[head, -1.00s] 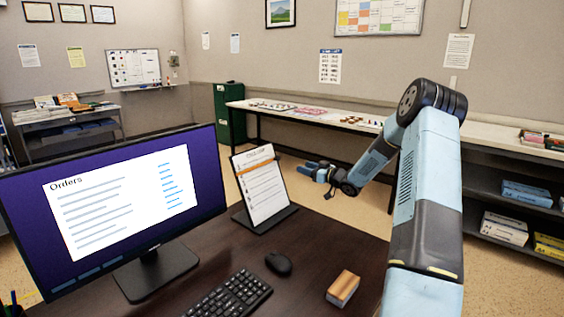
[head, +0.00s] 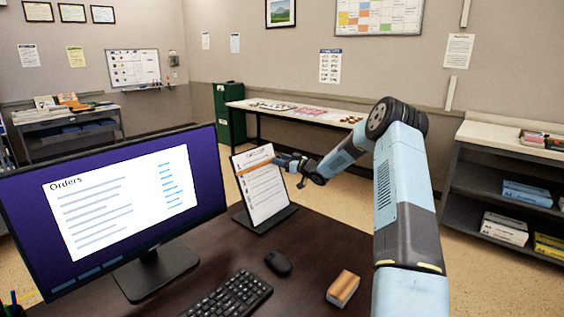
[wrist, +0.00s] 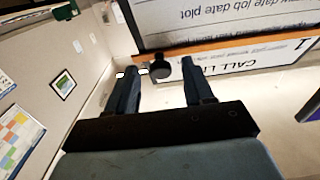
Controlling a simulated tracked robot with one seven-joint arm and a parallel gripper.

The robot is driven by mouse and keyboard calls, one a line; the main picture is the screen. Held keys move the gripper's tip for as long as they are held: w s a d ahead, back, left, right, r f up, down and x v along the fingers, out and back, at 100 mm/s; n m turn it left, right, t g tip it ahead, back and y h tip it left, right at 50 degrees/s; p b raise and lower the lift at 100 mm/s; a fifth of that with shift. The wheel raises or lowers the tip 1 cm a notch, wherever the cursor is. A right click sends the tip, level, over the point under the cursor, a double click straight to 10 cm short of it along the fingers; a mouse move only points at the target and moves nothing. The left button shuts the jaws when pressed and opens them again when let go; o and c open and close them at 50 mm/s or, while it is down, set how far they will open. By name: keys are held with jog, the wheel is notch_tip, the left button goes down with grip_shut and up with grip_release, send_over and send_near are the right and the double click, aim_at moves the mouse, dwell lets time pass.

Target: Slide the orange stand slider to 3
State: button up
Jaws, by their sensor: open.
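The document stand (head: 281,216) is upright on the desk, right of the monitor, holding a white call list (head: 264,196). The orange slider (head: 252,168) is a thin bar across the upper part of the list. In the wrist view the slider (wrist: 222,47) has a dark round knob (wrist: 162,71) at its end. The slider lies just beyond the line marked 1, on the side away from the title. My gripper (head: 279,160) is open at the right edge of the stand. In the wrist view its fingers (wrist: 160,72) stand either side of the knob, with gaps visible.
The monitor (head: 120,205) stands left of the stand. A keyboard (head: 232,298), a mouse (head: 278,263) and a small orange-topped block (head: 343,288) lie on the desk (head: 310,240). The desk between stand and block is clear.

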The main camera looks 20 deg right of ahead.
jog(key=shift+w, duration=0.1)
jog(key=shift+c, duration=0.2)
grip_shut()
dwell(0.5)
